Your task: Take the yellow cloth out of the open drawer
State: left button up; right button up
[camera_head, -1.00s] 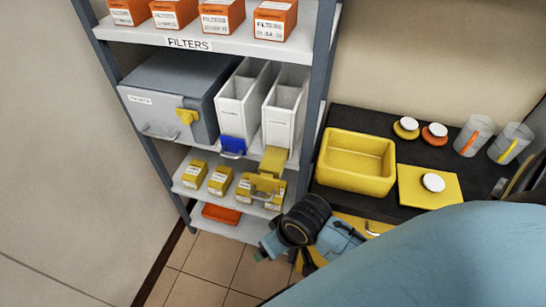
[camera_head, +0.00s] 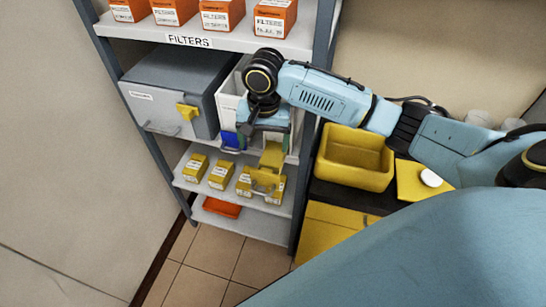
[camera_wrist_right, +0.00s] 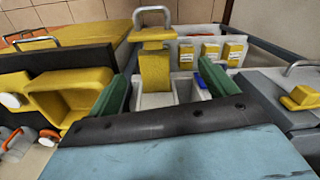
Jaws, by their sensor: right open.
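I cannot make out a yellow cloth for certain. A yellow piece (camera_head: 272,155) projects from the front of the right-hand white holder (camera_head: 296,135) on the middle shelf. In the right wrist view the yellow piece (camera_wrist_right: 155,70) shows between my fingers, with a metal handle at its far end. My right gripper (camera_head: 266,140) is above it, open, its green fingers (camera_wrist_right: 165,88) apart and nothing seen between them in grip. No plainly open drawer shows; the yellow drawer cabinet (camera_head: 325,235) is partly hidden by my body. My left gripper is out of view.
A blue tab (camera_head: 230,141) sits beside the yellow piece. A grey box (camera_head: 165,90) with a yellow latch is left. Small yellow boxes (camera_head: 219,176) and an orange tray (camera_head: 221,207) are below. A yellow bin (camera_head: 355,160) stands on the dark counter, under my arm.

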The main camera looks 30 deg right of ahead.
notch_tip(320, 180, up, 2)
jog(key=w+d+m, duration=0.2)
jog(key=d, duration=0.1)
send_over(270, 163)
jog(key=f, duration=0.7)
jog(key=shift+w+d+f, duration=0.25)
jog(key=shift+w+d, duration=0.05)
jog(key=shift+w, duration=0.1)
jog(key=shift+s+a+f, duration=0.15)
jog(key=shift+s+f, duration=0.05)
jog(key=shift+f, duration=1.15)
jog(key=shift+s+a+f, duration=0.15)
jog(key=shift+f, duration=1.15)
jog(key=c, duration=1.1)
